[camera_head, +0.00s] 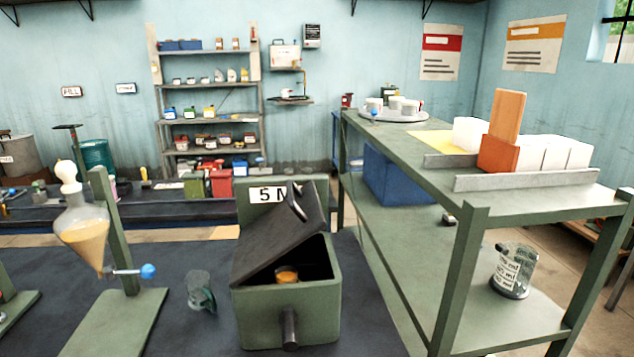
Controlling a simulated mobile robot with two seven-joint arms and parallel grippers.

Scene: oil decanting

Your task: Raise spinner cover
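The spinner is a green box (262,318) on the dark bench, with a short dark rod (290,328) on its front. Its dark cover (268,240) is tilted, partly up, and leaves an opening at the front right. A bar-like handle (297,203) shows near the cover's upper end. Inside the opening sits a small cup of orange liquid (286,275). The cover hides the rest of the inside. Neither of my grippers is in view, and nothing is seen touching the cover.
A glass beaker (200,290) stands just left of the spinner. A funnel flask of yellowish liquid (84,237) with a blue-knobbed tap (148,271) hangs on a green stand further left. A green shelf unit (465,262) stands close on the right.

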